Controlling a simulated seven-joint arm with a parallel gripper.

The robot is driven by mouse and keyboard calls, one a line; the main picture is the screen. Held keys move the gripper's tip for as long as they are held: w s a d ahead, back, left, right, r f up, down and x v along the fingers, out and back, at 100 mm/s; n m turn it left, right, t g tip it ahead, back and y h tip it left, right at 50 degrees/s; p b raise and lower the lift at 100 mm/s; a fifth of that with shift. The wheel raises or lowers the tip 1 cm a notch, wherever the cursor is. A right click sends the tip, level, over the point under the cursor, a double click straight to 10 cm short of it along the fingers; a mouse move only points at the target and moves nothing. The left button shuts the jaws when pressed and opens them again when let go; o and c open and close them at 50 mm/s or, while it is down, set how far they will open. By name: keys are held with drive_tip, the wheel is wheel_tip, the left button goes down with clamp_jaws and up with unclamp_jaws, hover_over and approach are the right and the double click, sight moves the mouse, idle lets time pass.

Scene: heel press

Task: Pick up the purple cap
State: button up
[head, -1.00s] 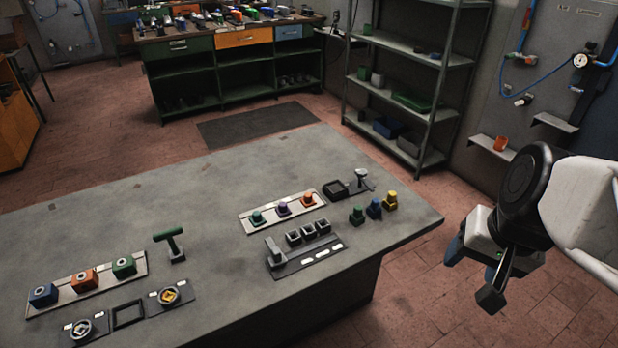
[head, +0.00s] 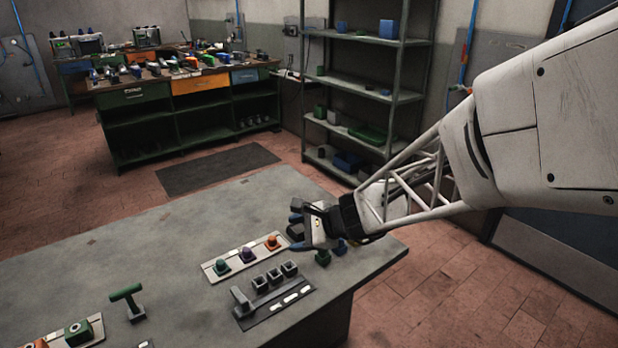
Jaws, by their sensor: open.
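The purple cap (head: 247,254) stands on a pale strip (head: 210,272), between a green cap (head: 221,264) and an orange cap (head: 272,242). My gripper (head: 295,230) is open, above the table's right part, just right of the orange cap in the picture. It is apart from the purple cap, and nothing shows between its fingers. The purple cap is in clear view.
A dark plate with several square sockets (head: 274,277) and a grey lever (head: 242,301) lies in front of the strip. Loose green (head: 322,257) and blue (head: 340,246) pieces sit under my gripper. A green T-handle (head: 126,293) stands left. The table's middle (head: 170,240) is clear.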

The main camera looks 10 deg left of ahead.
drive_tip(key=w+a+f+m+t+y, duration=0.1)
drive_tip(key=w+a+f+m+t, duration=0.1)
drive_tip(key=w+a+f+m, duration=0.5)
drive_tip(key=m+t, duration=0.2)
drive_tip(key=m, duration=0.2)
approach(248, 249)
drive_tip(key=shift+x, duration=0.95)
drive_tip(key=shift+a, duration=0.1)
drive_tip(key=shift+x, duration=1.2)
drive_tip(key=shift+a, duration=0.1)
drive_tip(key=shift+x, duration=2.55)
drive_tip(key=shift+c, duration=0.2)
